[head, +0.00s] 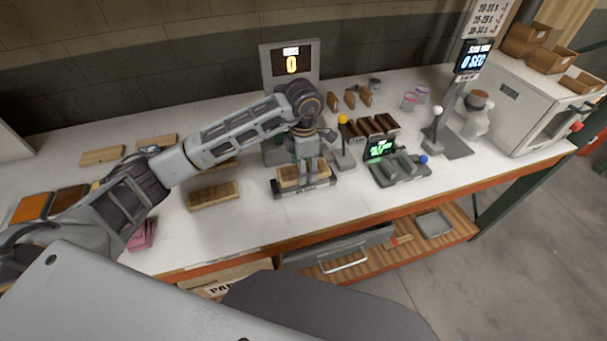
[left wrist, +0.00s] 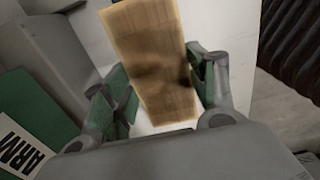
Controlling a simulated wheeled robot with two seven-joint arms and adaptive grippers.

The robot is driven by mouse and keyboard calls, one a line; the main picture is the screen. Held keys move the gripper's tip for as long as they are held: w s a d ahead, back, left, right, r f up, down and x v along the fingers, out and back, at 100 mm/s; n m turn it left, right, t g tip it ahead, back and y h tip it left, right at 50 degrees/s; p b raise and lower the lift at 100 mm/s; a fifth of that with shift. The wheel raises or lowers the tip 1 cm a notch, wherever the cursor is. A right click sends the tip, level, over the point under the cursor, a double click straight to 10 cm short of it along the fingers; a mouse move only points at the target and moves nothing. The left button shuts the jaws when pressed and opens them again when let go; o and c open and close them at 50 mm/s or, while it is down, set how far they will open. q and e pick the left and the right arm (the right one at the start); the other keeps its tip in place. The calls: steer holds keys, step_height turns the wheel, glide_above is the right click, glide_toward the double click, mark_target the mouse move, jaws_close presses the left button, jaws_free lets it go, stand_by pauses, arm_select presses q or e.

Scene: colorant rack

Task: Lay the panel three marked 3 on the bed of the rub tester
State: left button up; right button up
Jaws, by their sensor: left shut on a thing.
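My left gripper (head: 307,180) is over the rub tester, the machine with the tall display (head: 291,61) reading 0. It is shut on a light wooden panel (head: 288,172). The panel lies on or just above the tester's dark bed (head: 318,184); I cannot tell whether it touches. In the left wrist view, the panel (left wrist: 150,45) is between the two green-padded fingers (left wrist: 160,88), a dark smudge across its middle. No number is readable on it. My right gripper is out of view.
Other wooden panels (head: 213,195) lie left of the tester. A yellow-knobbed stand (head: 343,140) and a green-screened device (head: 398,165) stand close on the right, with a dark rack (head: 372,126) behind. The front right of the table is clear.

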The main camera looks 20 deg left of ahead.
arm_select(q)
steer(key=shift+f, duration=1.65)
steer(key=shift+f, duration=0.15)
steer(key=o, duration=1)
steer(key=shift+o, duration=0.2)
steer(key=shift+r, duration=0.25)
